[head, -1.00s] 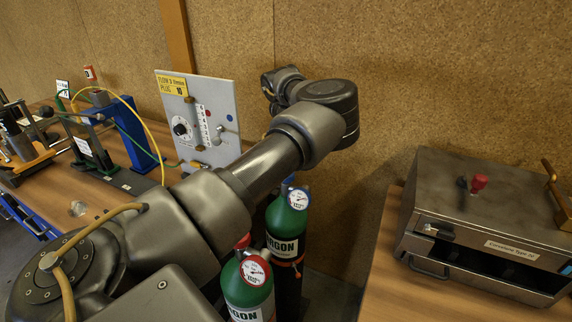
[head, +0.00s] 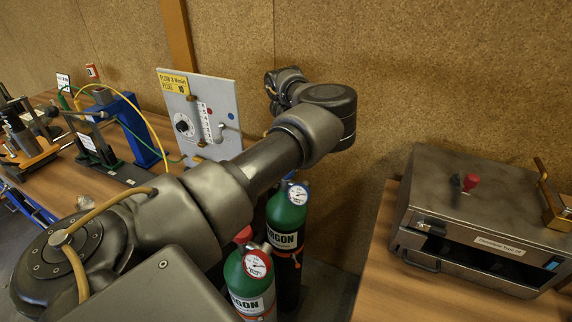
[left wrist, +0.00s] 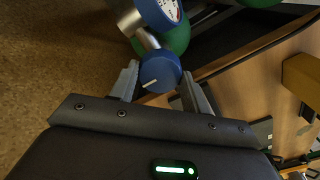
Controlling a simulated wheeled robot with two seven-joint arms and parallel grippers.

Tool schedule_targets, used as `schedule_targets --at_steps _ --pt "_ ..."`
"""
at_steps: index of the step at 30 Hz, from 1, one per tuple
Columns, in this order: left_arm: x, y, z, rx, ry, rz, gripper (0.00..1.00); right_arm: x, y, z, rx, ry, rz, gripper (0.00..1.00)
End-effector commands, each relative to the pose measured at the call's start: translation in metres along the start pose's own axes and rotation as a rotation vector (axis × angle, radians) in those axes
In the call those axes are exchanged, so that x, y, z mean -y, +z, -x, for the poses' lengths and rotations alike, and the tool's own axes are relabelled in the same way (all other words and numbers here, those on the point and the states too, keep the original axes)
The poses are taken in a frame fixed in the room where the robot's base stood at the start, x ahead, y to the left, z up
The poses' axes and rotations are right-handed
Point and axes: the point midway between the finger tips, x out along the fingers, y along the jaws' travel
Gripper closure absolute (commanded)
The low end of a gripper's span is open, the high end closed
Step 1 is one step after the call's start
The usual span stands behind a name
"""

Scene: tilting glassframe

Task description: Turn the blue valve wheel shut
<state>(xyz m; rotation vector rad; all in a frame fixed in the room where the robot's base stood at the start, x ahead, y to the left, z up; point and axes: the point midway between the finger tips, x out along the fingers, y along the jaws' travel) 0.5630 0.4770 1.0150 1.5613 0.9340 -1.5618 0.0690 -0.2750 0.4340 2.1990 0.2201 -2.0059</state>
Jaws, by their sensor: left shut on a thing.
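The blue valve wheel (left wrist: 160,74) sits between the two fingers of my left gripper (left wrist: 161,78) in the left wrist view, which is shut on it. A pale line marks the wheel's face. The wheel's stem runs to a blue-rimmed gauge (left wrist: 163,12) and a green cylinder (left wrist: 176,40). In the head view, this green Argon cylinder (head: 286,217) stands behind my left arm, with its gauge (head: 298,194) visible and the blue wheel (head: 288,177) partly hidden at the arm's edge. My left gripper is hidden there. My right gripper is not in view.
A second Argon cylinder (head: 246,278) with a red wheel (head: 243,235) stands in front. A metal oven-like box (head: 480,220) rests on the right bench. The left bench holds a flow panel (head: 215,112) and a blue frame (head: 140,125). A cork wall is behind.

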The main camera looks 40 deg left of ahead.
Motion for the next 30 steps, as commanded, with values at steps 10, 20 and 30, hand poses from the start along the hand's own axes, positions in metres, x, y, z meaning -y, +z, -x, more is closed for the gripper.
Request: schedule_targets --at_steps 10,20,30 --pt "-0.001 0.000 0.000 0.000 0.000 -0.004 0.48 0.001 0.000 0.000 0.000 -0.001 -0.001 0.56" --pt "0.000 0.000 0.000 0.000 0.000 -0.002 0.32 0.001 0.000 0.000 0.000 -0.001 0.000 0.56" --pt "-0.001 -0.001 0.033 -0.002 0.005 0.000 0.32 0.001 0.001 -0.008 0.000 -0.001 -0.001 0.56"
